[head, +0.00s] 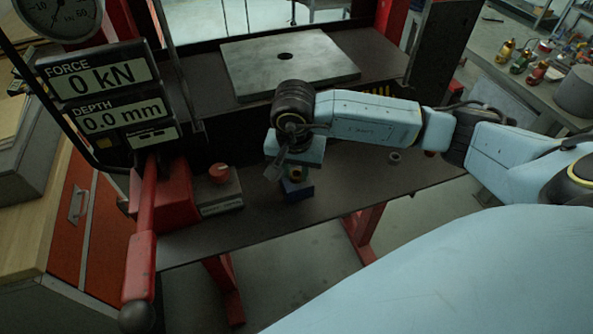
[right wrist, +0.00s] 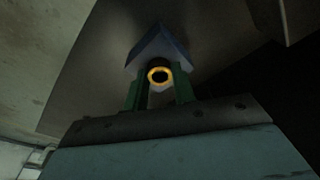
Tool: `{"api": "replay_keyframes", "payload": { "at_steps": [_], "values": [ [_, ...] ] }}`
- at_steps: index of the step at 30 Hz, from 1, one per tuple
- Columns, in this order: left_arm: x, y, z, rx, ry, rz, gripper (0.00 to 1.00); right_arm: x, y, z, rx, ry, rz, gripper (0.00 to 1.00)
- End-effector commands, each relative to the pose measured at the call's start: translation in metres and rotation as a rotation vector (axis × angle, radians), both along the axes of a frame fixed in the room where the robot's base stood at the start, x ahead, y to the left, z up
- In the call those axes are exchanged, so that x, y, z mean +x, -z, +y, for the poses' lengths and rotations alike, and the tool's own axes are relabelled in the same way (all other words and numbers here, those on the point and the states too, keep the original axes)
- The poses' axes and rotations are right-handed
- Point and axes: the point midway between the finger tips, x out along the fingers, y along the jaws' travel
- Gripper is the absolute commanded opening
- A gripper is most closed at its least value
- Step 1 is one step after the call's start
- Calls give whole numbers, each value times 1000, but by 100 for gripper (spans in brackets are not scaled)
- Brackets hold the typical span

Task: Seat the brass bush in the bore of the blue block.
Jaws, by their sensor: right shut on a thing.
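The blue block (head: 298,192) stands on the dark press bench, below my right gripper in the head view. In the right wrist view the blue block (right wrist: 163,45) shows just beyond the fingertips. My right gripper (head: 296,174) points down over the block. In the right wrist view its green fingers (right wrist: 158,88) are shut on the brass bush, whose bright ring (right wrist: 158,75) shows between them. The bush overlaps the block in this view, so I cannot tell whether it touches the block or enters the bore. The bore is hidden. My left gripper is not in view.
A grey box with a red button (head: 219,173) stands left of the block. A small grey ring (head: 394,157) lies on the bench to the right. A steel plate with a hole (head: 330,68) lies behind. A red lever (head: 142,240) and display (head: 105,88) stand at left.

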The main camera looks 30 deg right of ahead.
Motion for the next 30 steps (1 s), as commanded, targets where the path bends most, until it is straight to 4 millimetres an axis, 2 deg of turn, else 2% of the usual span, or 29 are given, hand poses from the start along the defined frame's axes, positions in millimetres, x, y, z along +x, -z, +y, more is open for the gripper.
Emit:
{"api": "replay_keyframes", "payload": {
  "at_steps": [1, 8, 9, 14, 30],
  "values": [
    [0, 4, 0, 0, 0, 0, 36, -6, 13, 1, 0, -1, 20, 3],
    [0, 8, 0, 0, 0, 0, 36, -6, 18, 2, 1, 0, 21, 3],
    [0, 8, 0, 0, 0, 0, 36, -6, 17, 2, 2, 0, 22, 27],
    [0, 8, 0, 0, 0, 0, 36, -6, 18, 2, 1, 0, 23, 48],
    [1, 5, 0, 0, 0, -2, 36, -7, 15, -1, -4, 2, 26, 48]
  ]
}}
